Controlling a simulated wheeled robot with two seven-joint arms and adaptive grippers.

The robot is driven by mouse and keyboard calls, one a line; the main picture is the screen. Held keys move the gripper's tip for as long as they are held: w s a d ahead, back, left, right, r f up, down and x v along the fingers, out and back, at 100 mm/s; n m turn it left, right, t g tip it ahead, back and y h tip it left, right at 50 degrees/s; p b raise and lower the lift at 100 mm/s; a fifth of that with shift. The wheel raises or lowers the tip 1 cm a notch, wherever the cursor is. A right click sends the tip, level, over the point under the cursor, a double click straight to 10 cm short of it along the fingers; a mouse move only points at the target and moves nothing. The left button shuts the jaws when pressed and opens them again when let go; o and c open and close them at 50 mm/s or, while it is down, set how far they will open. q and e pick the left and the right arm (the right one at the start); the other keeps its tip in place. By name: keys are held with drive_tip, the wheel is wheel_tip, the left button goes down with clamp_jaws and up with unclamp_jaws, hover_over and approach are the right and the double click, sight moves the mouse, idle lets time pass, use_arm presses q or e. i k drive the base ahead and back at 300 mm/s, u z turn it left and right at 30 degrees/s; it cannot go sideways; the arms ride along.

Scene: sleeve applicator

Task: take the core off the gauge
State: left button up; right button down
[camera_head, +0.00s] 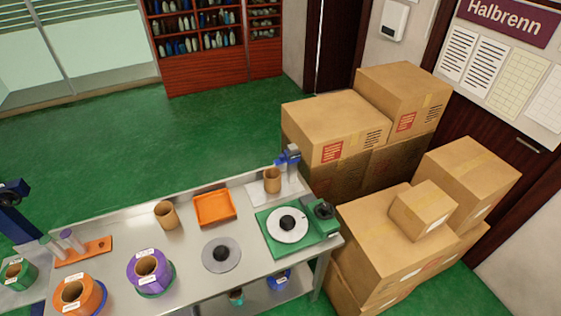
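A brown cardboard core (272,181) stands upright at the back right of the steel table. It is on a pale plate beside a post with a blue head (288,155), which looks like the gauge. The blue head is just above and right of the core; I cannot tell whether they touch. A second brown core (166,215) stands on the table farther left, apart from the gauge. Neither of my grippers shows in the head view.
Large cardboard boxes (385,240) stand close beyond the table's right end.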

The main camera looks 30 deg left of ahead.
sight(272, 175)
drive_tip(key=z, duration=0.6)
drive_tip(key=i, duration=0.5)
drive_tip(key=u, duration=2.7)
